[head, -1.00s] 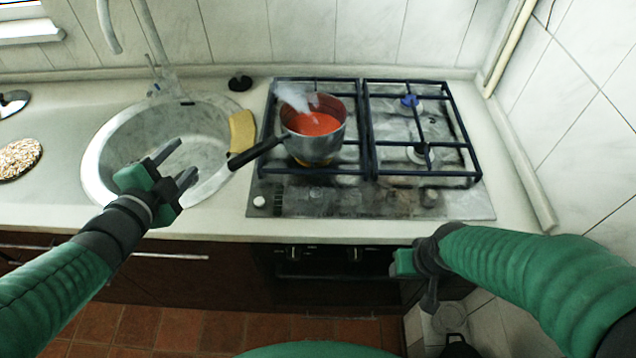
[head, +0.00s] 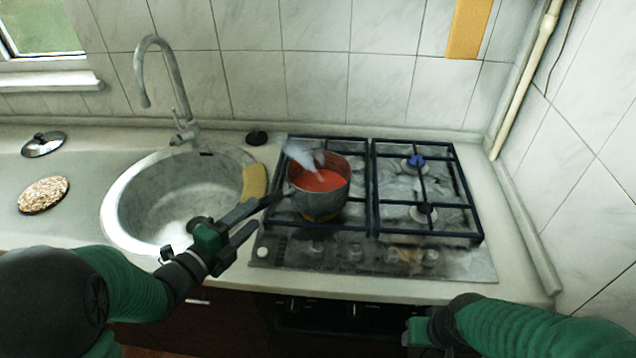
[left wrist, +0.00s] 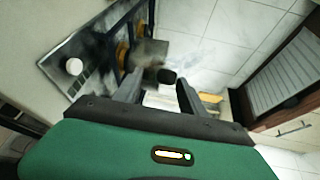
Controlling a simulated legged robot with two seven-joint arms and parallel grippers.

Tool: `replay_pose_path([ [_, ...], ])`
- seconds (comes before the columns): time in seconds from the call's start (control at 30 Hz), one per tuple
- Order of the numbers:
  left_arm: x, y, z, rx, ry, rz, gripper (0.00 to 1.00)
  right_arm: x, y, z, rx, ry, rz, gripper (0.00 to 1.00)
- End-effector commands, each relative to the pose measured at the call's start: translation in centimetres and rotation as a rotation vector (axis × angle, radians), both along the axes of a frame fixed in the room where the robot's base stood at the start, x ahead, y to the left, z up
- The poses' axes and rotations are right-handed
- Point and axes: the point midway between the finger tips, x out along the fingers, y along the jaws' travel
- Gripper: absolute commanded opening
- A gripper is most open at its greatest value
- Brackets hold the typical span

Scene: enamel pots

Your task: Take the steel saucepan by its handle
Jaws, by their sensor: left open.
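The steel saucepan (head: 322,201) stands on the left part of the hob, with red liquid and pale steam. Its dark handle (head: 274,198) points left toward the sink. My left gripper (head: 257,212) is open at the handle's free end, with nothing held. In the left wrist view, the handle's dark end (left wrist: 167,75) shows ahead between the two spread fingers (left wrist: 158,87), and the blurred pan lies beyond it. I cannot tell whether a finger touches the handle. My right gripper (head: 417,333) is low at the counter's front edge; its fingers cannot be made out.
The gas hob (head: 465,262) has raised black grates; its right part is empty. The round sink (head: 125,215) lies left, with a yellow sponge-like thing (head: 255,182) on its rim. A small black object (head: 257,137) is behind. A speckled round mat (head: 43,195) and a lid (head: 43,144) lie far left.

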Motion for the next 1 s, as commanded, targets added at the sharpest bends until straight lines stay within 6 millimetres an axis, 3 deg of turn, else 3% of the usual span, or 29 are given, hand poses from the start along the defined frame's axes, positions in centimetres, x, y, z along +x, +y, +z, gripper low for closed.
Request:
replay_pose_path([
  [0.4,5.0,-3.2,-0.3,0.001,0.002,0.000,0.48,0.0,0.0,0.3,0.000,0.001,0.001,0.53],
  [0.67,5.3,-3.3,-0.3,-0.001,0.000,0.001,0.47,0.0,0.0,0.3,0.000,0.001,0.001,0.53],
  [1.0,5.3,-3.2,-0.4,-0.001,0.002,0.003,0.02,0.0,0.0,0.3,0.000,0.001,0.001,0.53],
])
